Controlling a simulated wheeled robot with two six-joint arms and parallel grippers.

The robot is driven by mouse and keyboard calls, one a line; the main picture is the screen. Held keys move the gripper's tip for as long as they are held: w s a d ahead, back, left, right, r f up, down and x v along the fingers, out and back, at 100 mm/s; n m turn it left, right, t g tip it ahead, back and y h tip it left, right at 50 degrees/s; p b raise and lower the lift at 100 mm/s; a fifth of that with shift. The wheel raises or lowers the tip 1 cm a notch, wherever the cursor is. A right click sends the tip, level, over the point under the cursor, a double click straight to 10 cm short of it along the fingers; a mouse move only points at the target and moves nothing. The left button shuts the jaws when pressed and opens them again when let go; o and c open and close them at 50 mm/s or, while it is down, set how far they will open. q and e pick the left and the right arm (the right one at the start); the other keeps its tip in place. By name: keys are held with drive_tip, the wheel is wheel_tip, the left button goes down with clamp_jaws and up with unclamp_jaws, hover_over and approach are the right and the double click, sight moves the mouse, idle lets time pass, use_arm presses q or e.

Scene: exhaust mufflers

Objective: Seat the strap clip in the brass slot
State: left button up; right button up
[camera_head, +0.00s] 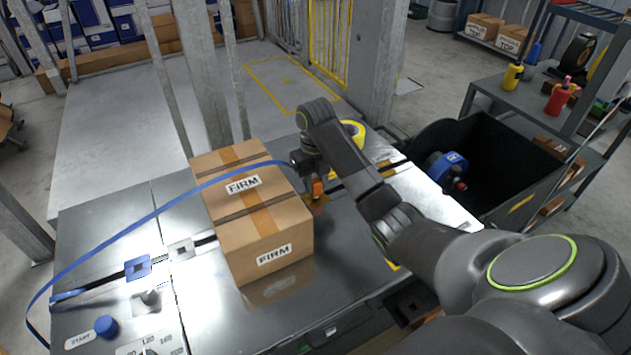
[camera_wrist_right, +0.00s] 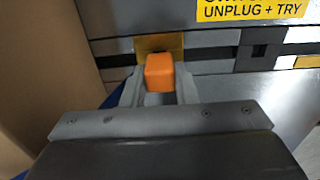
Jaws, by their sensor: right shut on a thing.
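The orange strap clip (camera_head: 317,187) is at the right side of the cardboard box (camera_head: 228,212). My right gripper (camera_head: 311,189) is shut on it; the clip also shows between the fingers in the wrist view (camera_wrist_right: 160,72). The brass slot (camera_wrist_right: 160,46) lies just beyond the clip there, partly hidden by it; brass also shows below the clip in the head view (camera_head: 319,202). I cannot tell whether the clip is inside the slot. The blue strap (camera_head: 150,212) loops from the table's left edge, over the box, to my right gripper. My left gripper is not in view.
The metal table (camera_head: 95,232) carries a blue square block (camera_head: 138,267), a grey one (camera_head: 181,249) and a blue start button (camera_head: 106,325) left of the box. A yellow tape roll (camera_head: 353,130) is behind my right arm. A black bin (camera_head: 493,145) stands at right.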

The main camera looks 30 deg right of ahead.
sight(316, 181)
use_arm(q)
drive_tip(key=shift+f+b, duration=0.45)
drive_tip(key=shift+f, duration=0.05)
use_arm(e)
drive_tip(key=shift+f, duration=0.5)
drive_tip(key=o, duration=1)
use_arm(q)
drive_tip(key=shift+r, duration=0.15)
use_arm(e)
wheel_tip(316, 181, up, 6)
drive_tip(key=p, duration=0.5)
drive_tip(key=shift+r+p, duration=0.25)
drive_tip(key=shift+p, duration=0.05)
use_arm(q)
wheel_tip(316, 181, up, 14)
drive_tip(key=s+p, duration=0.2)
drive_tip(key=p, duration=0.9)
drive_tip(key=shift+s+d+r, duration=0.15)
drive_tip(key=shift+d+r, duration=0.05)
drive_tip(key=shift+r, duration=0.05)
use_arm(e)
wheel_tip(316, 181, up, 11)
drive_tip(key=shift+r, duration=0.1)
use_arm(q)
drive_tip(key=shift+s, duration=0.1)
